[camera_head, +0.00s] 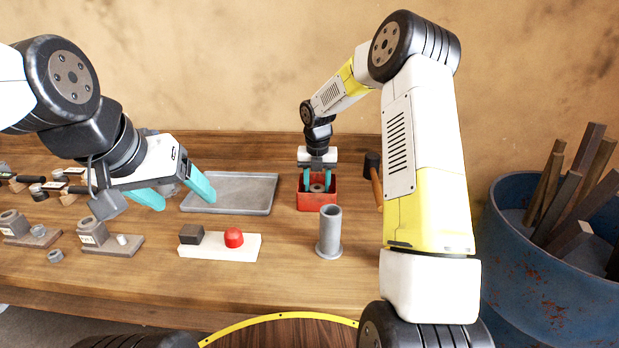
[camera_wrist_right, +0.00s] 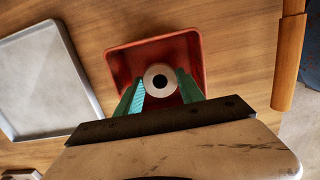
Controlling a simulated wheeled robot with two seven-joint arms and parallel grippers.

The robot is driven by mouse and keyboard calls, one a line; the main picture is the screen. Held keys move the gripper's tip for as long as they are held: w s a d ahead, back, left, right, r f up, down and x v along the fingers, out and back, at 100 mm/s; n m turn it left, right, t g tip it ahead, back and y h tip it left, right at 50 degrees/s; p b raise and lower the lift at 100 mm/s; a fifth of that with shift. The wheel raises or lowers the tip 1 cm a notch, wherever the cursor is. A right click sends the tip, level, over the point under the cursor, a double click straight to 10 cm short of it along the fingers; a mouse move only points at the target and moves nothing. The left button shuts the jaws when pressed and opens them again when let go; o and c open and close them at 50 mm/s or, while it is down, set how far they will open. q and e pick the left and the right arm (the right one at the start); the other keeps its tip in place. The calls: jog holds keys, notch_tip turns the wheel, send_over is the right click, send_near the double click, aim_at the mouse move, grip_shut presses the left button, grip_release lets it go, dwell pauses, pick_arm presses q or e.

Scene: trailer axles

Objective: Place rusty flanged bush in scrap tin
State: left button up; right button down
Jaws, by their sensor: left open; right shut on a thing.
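The scrap tin is a red open box (camera_head: 318,200) on the bench, right of the grey tray. It also shows in the right wrist view (camera_wrist_right: 190,47). My right gripper (camera_head: 317,183) is over the tin and shut on a round bush with a centre hole (camera_wrist_right: 160,80). In the right wrist view the bush sits between the teal fingers, in front of the tin's inside. I cannot tell whether the bush touches the tin's floor. Its rust is hard to make out. My left gripper (camera_head: 180,198) is open and empty above the bench, left of the grey tray.
A grey tray (camera_head: 232,208) lies left of the tin. A grey flanged tube (camera_head: 329,232) stands in front of the tin. A hammer (camera_head: 374,180) lies to the right. A white board (camera_head: 215,252) holds a red button and dark block. A blue drum (camera_head: 535,290) stands at right.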

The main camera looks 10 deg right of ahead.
jog(key=shift+f, duration=0.1)
jog(key=c, duration=0.7)
grip_release()
